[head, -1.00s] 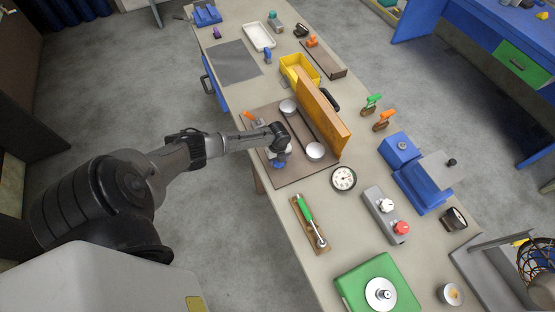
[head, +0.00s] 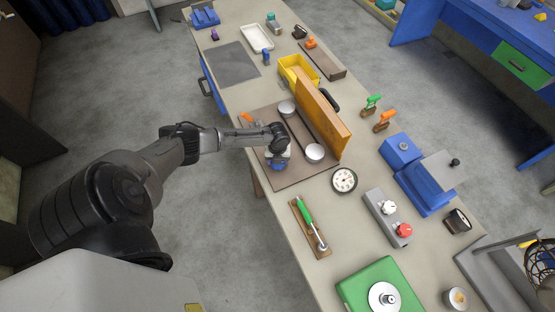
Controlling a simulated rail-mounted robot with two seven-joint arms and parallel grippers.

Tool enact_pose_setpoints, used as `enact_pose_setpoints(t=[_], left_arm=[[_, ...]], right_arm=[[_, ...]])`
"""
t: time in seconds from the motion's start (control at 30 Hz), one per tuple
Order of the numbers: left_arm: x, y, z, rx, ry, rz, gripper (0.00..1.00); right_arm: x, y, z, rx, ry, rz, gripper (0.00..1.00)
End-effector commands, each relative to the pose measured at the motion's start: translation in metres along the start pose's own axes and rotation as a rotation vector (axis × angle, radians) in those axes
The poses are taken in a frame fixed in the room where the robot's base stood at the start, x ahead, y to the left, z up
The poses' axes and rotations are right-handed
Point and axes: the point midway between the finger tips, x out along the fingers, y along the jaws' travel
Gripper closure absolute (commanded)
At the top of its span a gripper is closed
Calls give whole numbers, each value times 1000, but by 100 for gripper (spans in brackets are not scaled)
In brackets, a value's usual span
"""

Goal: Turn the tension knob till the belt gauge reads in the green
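The belt rig sits on a brown board (head: 300,176) in the middle of the bench, with two pale round pulleys (head: 314,152) and an upright wooden panel (head: 322,110) beside them. A small blue part (head: 278,165), perhaps the tension knob, shows at the board's left side. My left gripper (head: 279,153) points down right at this blue part and partly hides it; I cannot tell whether the fingers touch it. A round black-rimmed gauge (head: 344,180) with a white face lies to the right of the board; its needle is too small to read. My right gripper is out of view.
A green-handled tool (head: 306,212) lies on a wooden rest in front. A grey box with white and red knobs (head: 388,215), a blue machine (head: 420,186) and a green machine (head: 352,287) stand nearby. A yellow bin (head: 290,68) is behind the panel.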

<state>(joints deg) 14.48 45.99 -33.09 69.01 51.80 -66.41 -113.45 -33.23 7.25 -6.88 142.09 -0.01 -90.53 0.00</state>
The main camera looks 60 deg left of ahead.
Motion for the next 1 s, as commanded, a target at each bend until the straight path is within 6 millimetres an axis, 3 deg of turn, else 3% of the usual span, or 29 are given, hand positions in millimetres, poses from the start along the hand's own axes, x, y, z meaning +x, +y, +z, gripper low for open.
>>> enact_pose_setpoints(t=[0.27, 0.3, 0.53, 0.83, 1.0], left_arm=[[0, 0, 0, 0, 1, 2, 64], [0, 0, 0, 0, 1, 2, 36], [0, 0, 0, -1, 0, 1, 15], [-3, 0, 0, -1, -1, 0, 15], [-24, 0, 1, 1, -3, -1, 15]], right_arm=[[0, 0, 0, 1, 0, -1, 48], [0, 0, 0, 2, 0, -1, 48], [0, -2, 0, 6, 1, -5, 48], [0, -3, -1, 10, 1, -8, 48], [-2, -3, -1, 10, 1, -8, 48]])
